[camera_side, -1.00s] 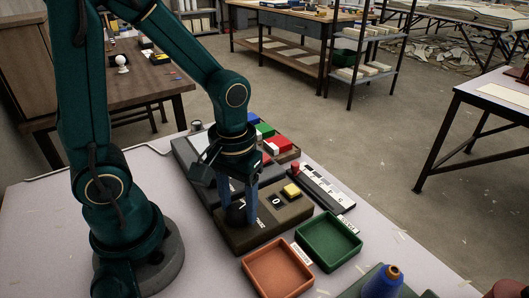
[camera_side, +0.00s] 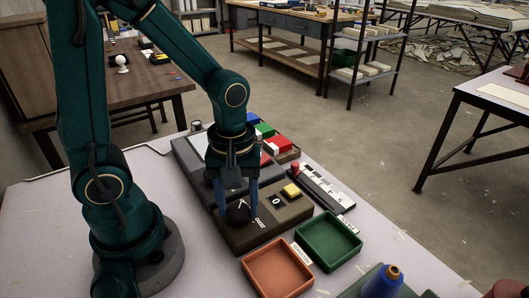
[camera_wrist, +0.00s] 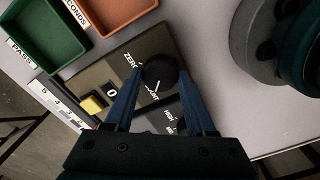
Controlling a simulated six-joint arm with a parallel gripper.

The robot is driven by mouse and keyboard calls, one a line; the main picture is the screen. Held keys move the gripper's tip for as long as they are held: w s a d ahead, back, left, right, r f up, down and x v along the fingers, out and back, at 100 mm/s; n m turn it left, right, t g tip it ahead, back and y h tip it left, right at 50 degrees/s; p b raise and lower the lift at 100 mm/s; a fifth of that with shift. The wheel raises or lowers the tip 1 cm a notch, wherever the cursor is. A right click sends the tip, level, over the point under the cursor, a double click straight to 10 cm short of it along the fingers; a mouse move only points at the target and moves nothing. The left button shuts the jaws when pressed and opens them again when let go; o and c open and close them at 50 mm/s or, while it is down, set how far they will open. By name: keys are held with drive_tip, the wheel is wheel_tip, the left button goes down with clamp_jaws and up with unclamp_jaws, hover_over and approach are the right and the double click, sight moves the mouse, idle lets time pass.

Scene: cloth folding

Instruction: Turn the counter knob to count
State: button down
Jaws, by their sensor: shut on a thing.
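The counter box (camera_side: 262,230) is a dark olive block on the table with a black round knob (camera_side: 238,214), a small display reading 0 (camera_side: 277,200) and a yellow button (camera_side: 292,191). In the wrist view the knob (camera_wrist: 159,75) carries a white pointer line aimed down and left, toward a label partly hidden by a finger. A ZERO label (camera_wrist: 131,61) stands beside the knob. My gripper (camera_side: 238,207) points straight down with its blue fingers on either side of the knob, shut on it. It also shows in the wrist view (camera_wrist: 158,84).
A green tray (camera_side: 329,241) and an orange tray (camera_side: 278,268) stand in front of the box. A slider strip (camera_side: 322,188) lies to the right. Red, green and blue blocks (camera_side: 270,140) are behind. A blue spool (camera_side: 383,281) stands at front right.

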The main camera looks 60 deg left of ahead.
sight(239, 209)
idle(0.3)
drive_tip(key=shift+c, duration=1.2)
unclamp_jaws()
drive_tip(key=shift+r, duration=2.6)
drive_tip(key=shift+w+r, duration=0.1)
drive_tip(key=shift+r, duration=0.25)
drive_tip(key=r+m+t, duration=0.1)
drive_tip(key=m+t, duration=0.1)
drive_tip(key=m, duration=0.1)
drive_tip(key=s+r+m+t, duration=0.1)
drive_tip(key=r+m, duration=0.1)
drive_tip(key=m, duration=0.2)
drive_tip(key=s+r+m+t, duration=0.1)
drive_tip(key=r+m+t, duration=0.1)
drive_tip(key=m, duration=0.2)
drive_tip(key=shift+s+d+r+t, duration=0.15)
drive_tip(key=shift+s+d+t, duration=0.05)
drive_tip(key=shift+d+t, duration=0.15)
